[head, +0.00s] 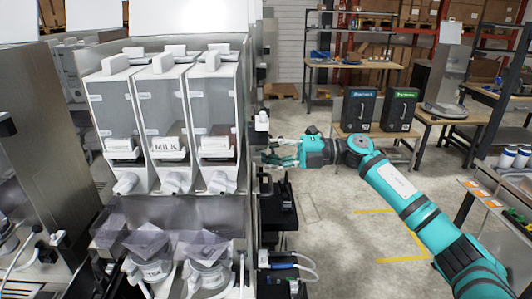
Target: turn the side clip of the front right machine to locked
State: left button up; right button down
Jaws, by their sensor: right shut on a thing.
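The front right machine (242,215) is a metal unit with three tall grey-and-white dispensers, the middle one marked MILK. My right gripper (270,155) reaches in from the right at the machine's right side, at mid height of the dispensers. It is shut on a small part there, which I take to be the side clip. The fingers cover the clip, so its exact position, locked or not, cannot be told. My left gripper is not in view.
Black fittings and hoses (285,262) stick out on the machine's right side below my gripper. Another machine (25,130) stands at the left. Two black bins (400,110) stand behind my right arm. The floor (335,215) right of the machine is clear.

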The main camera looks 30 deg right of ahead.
jog(key=shift+f, duration=0.1)
jog(key=shift+w+d+f+n+b, duration=0.15)
jog(key=shift+f+n+b, duration=0.1)
jog(key=shift+n+b, duration=2.8)
jog(key=shift+w+f+n+b, duration=0.2)
jog(key=shift+n+b, duration=2.75)
jog(key=shift+b, duration=0.15)
jog(key=shift+w+d+f+n+b, duration=0.15)
jog(key=shift+f+n+b, duration=0.1)
jog(key=shift+n+b, duration=2.8)
jog(key=shift+a, duration=0.1)
jog(key=c, duration=1.3)
grip_release()
jog(key=shift+r, duration=0.15)
